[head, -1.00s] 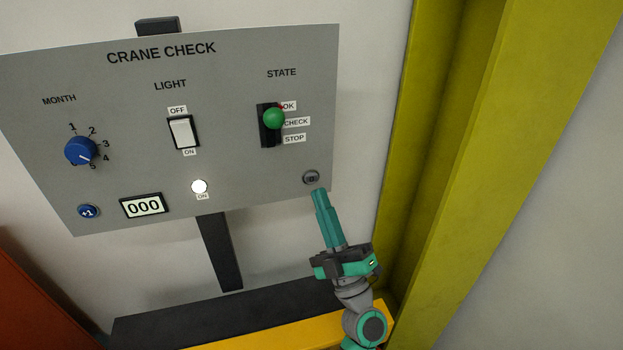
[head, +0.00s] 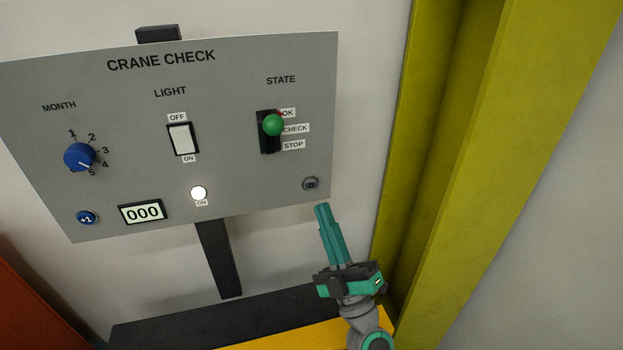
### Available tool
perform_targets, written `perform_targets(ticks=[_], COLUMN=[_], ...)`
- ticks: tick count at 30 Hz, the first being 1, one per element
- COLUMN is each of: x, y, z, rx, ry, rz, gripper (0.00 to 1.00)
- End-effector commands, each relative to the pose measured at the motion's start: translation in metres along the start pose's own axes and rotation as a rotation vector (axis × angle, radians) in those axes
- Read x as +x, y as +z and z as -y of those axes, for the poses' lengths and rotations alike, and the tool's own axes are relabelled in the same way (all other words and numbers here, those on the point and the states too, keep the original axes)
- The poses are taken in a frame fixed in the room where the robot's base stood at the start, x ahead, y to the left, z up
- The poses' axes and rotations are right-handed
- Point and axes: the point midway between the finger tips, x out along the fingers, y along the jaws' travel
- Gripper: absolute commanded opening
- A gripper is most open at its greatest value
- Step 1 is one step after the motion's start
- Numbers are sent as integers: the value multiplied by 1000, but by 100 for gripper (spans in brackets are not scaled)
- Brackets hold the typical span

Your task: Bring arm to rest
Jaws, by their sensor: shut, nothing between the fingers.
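My gripper (head: 323,208) is shut and empty, its teal fingers pointing up. It shows just below the lower right corner of the grey CRANE CHECK panel (head: 140,120), apart from the keyhole-like round fitting (head: 310,184) in the picture. My arm runs down to the bottom edge of the view. On the panel, the green STATE knob (head: 273,125) sits near the OK and CHECK labels. The white LIGHT switch (head: 181,139) and a lit white lamp (head: 199,193) are left of it.
A blue MONTH dial (head: 80,157), a blue +1 button (head: 87,217) and a display reading 000 (head: 143,212) are on the panel's left. A yellow-green beam (head: 480,150) stands close on the right. A dark ledge with a yellow front (head: 270,335) lies below. An orange-red surface (head: 30,300) is at lower left.

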Motion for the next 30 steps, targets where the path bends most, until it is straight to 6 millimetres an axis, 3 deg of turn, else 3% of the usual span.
perform_targets(ticks=[4, 8, 18, 30], x=[-15, -47, -149, -266], y=[-2, -6, -26, -62], z=[8, 23, 59, 85], rx=[29, 93, 295, 509], ry=[1, 7, 25, 18], rz=[22, 75, 279, 579], gripper=[0, 0, 0, 0])
